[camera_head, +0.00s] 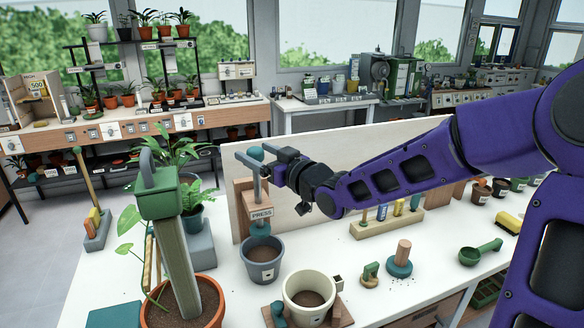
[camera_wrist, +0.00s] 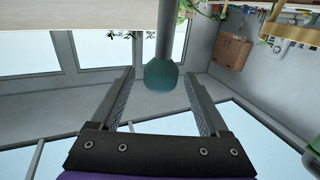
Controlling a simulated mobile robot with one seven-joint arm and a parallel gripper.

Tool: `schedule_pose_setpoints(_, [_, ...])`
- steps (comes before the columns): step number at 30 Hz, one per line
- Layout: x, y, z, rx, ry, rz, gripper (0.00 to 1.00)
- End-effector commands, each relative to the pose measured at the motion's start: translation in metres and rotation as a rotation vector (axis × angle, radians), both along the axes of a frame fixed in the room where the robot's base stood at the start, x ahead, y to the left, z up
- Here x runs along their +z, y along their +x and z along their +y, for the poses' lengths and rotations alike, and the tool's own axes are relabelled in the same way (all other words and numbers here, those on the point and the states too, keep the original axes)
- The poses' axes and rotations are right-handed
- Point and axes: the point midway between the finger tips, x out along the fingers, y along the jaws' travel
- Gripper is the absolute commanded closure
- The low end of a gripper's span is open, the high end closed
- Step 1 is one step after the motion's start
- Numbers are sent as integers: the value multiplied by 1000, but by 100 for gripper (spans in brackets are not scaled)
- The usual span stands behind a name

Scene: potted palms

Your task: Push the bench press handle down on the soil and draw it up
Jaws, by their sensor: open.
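The bench press (camera_head: 262,212) is a wooden frame with a PRESS label, standing on the white bench near the middle. Its handle has a teal ball knob (camera_head: 256,153) on top, which also shows in the wrist view (camera_wrist: 161,76) on a grey rod. A grey-blue pot (camera_head: 263,271) stands below the press, with dark soil (camera_head: 262,252) in it. My gripper (camera_head: 248,158) is open at the height of the knob. In the wrist view the knob lies between my two fingers, with a gap on each side.
A cream pot (camera_head: 310,299) with soil stands in front on a wooden base. A tall green-topped post (camera_head: 177,250) rises from a terracotta pot at left. A pale board (camera_head: 300,200) stands behind the press.

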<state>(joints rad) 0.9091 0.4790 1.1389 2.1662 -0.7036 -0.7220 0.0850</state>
Motion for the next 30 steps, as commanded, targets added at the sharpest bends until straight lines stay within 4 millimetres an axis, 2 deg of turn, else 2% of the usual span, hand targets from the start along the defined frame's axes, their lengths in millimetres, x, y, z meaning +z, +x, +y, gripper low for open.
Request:
schedule_pose_setpoints(1, [2,-8,-9,-5,-3,1,21])
schedule_pose_setpoints(15, [2,-84,-68,-5,-3,2,21])
schedule_pose_setpoints(21, [1,-99,-80,-3,-1,-3,21])
schedule_pose_setpoints(30, [1,-104,-83,1,2,-1,21])
